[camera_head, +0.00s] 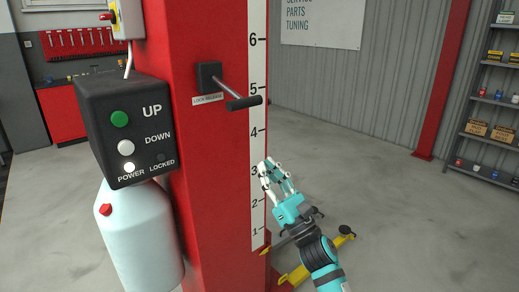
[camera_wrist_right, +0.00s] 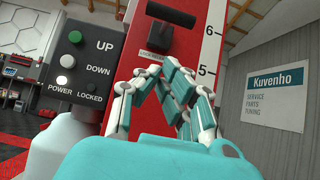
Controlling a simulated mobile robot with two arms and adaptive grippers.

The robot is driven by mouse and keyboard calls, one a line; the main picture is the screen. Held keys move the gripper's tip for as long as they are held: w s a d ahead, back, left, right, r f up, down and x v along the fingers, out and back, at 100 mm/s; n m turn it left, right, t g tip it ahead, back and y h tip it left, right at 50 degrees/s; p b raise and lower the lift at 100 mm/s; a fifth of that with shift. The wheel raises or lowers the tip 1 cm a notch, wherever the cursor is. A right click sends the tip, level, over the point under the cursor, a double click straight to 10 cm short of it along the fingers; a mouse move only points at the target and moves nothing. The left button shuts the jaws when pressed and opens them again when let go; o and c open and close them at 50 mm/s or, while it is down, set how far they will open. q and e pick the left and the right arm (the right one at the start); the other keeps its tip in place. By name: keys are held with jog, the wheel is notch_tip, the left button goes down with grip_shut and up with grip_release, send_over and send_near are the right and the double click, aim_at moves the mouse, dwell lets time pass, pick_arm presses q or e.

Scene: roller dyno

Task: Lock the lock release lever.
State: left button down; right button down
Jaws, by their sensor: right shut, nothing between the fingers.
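The lock release lever (camera_head: 230,90) is a dark handle on a metal rod. It sticks out of a black bracket on the red lift column, above a "LOCK RELEASE" label, and slopes down to the right in the head view. The lever also shows at the top of the right wrist view (camera_wrist_right: 170,15). My right gripper (camera_head: 269,168) is below and to the right of the lever, apart from it. Its fingers are shut with nothing between them, and they point up toward the column in the right wrist view. My left gripper is not in view.
A black control box (camera_head: 128,130) with UP and DOWN buttons and POWER and LOCKED lights is on the column's left, above a white tank (camera_head: 140,240). The red column (camera_head: 205,190) carries a number scale. A yellow lift arm (camera_head: 300,276) lies low behind my arm. Floor to the right is clear.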

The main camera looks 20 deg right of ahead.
jog(key=w+a+r+p, duration=0.2)
jog(key=w+r+p, duration=0.4)
jog(key=r, duration=0.3)
jog(key=shift+w+a+r, duration=0.2)
jog(key=shift+w+r, duration=0.05)
jog(key=shift+w, duration=0.15)
jog(key=shift+w, duration=0.1)
